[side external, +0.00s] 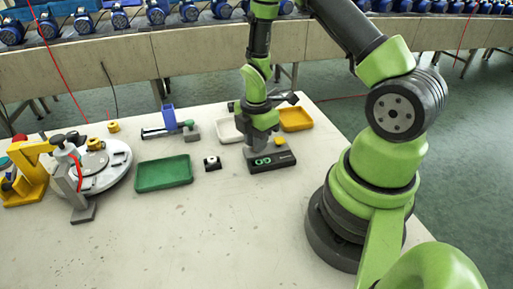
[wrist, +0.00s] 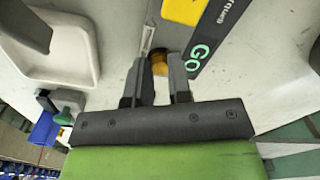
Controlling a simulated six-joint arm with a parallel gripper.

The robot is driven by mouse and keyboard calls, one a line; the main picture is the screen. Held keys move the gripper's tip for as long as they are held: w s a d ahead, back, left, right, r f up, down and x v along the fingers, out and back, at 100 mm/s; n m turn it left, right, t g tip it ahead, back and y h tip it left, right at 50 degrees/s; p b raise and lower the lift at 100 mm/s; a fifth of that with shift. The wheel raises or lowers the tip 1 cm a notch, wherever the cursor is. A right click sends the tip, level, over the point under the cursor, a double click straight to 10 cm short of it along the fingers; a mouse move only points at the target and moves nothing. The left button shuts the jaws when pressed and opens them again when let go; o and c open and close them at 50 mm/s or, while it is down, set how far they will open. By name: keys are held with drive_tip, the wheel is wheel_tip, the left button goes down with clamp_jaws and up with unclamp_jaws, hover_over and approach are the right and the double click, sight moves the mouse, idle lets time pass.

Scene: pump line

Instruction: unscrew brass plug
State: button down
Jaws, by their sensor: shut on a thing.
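The brass plug (wrist: 159,63) shows in the wrist view as a small gold round piece between my two fingers. My gripper (wrist: 160,70) is shut on it, with a finger on each side. In the side view my gripper (side external: 262,136) points down at the dark fixture (side external: 285,161) with the same green lettering. The plug is hidden there, and I cannot tell how far it is threaded in.
A white tray (side external: 227,131) and an orange tray (side external: 297,118) flank my gripper. A round grey table (side external: 115,168) with clamps stands farther left. The front tabletop is clear.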

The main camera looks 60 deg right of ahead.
drive_tip(key=n, duration=0.7)
drive_tip(key=c, duration=1.2)
unclamp_jaws()
drive_tip(key=shift+c, duration=0.2)
drive_tip(key=shift+r, duration=2.3)
